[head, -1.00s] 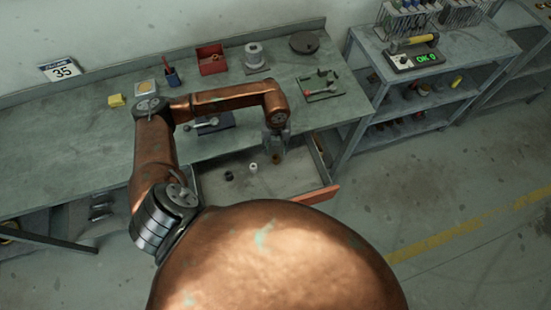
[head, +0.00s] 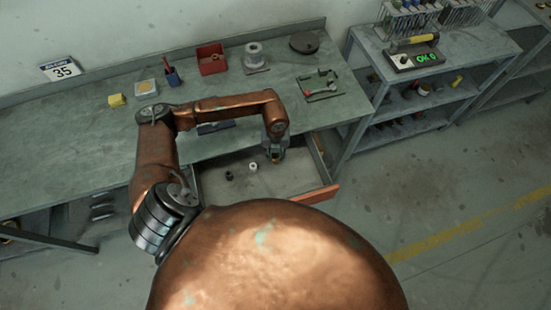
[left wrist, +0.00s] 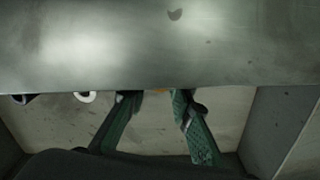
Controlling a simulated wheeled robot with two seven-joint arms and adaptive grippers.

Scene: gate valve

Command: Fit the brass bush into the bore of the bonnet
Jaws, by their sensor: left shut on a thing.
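My left gripper (head: 274,153) hangs above the open drawer under the bench, at its right part. It is shut on the brass bush (head: 277,157), a small brownish-gold piece mostly hidden by the fingers. A grey flanged cylinder (head: 254,56), which looks like the bonnet, stands upright on a plate at the back of the bench, apart from the gripper. Its bore is too small to make out. My right gripper is not in view.
A black ring (head: 229,176) and a white ring (head: 252,167) lie in the drawer (head: 285,182), left of the gripper. The bench (head: 70,145) carries a red bin (head: 211,60), a dark disc (head: 304,42) and a tool frame (head: 320,87).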

